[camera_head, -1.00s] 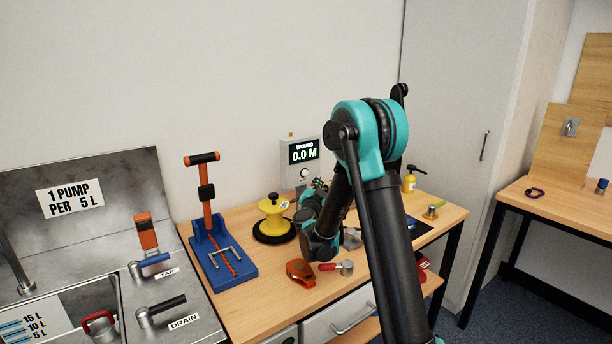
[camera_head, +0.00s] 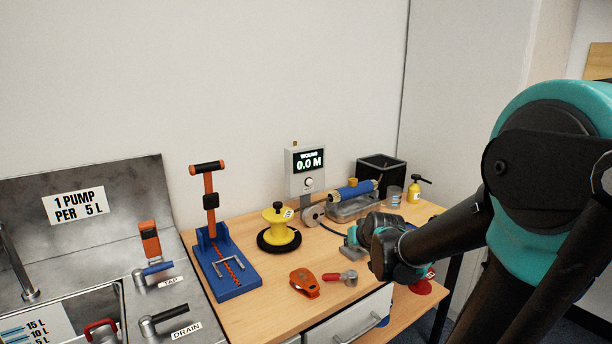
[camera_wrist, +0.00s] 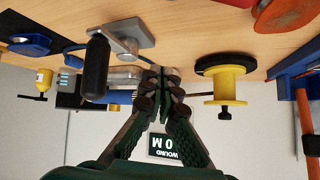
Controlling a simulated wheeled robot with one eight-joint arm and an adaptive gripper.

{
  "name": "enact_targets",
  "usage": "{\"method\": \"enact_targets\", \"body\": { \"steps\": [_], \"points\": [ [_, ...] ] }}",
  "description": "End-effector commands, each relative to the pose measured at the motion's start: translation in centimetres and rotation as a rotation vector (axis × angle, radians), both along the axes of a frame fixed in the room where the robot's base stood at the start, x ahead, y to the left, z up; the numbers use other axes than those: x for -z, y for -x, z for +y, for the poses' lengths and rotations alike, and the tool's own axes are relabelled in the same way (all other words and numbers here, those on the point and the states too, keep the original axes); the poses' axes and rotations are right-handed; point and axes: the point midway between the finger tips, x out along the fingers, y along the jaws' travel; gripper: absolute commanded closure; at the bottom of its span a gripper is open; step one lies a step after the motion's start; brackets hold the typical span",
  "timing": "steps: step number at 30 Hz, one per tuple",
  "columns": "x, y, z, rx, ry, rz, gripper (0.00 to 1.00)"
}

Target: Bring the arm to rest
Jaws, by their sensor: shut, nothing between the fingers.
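My arm (camera_head: 540,180) fills the right of the head view, bent, with its forearm reaching left over the workbench. My gripper (camera_wrist: 161,76) shows clearly in the wrist view, its two dark green fingers together and empty. In the head view the gripper is mostly hidden behind my wrist above the right part of the bench. The wrist view is upside down, with the bench top at its top. There the fingertips appear between a black-handled metal fitting (camera_wrist: 97,65) and a yellow spool (camera_wrist: 228,83), with no clear contact.
The bench (camera_head: 240,315) carries a blue stand with an orange post (camera_head: 228,265), an orange tool (camera_head: 304,282), a red-handled part (camera_head: 340,277), a counter reading 0.0 M (camera_head: 306,172), a black bin (camera_head: 381,169) and a yellow bottle (camera_head: 414,190). A metal sink (camera_head: 85,298) stands left.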

Motion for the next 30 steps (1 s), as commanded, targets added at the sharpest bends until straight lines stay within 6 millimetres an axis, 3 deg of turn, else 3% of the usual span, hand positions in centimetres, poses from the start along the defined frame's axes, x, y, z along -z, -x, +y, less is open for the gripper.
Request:
{"method": "enact_targets", "body": {
  "steps": [1,6,12,15,20,30],
  "points": [
    [1.1,2.3,-1.6,0.024,0.035,0.062,1.00],
    [4.3,9.1,-6.1,0.116,0.139,0.251,1.00],
    [8.9,16.5,-5.7,0.097,0.137,0.398,1.00],
    [10.3,19.0,-5.7,0.092,0.138,0.447,1.00],
    [11.1,20.5,-5.6,0.089,0.139,0.480,1.00],
    [11.1,20.5,-5.6,0.088,0.138,0.480,1.00]
  ]
}}
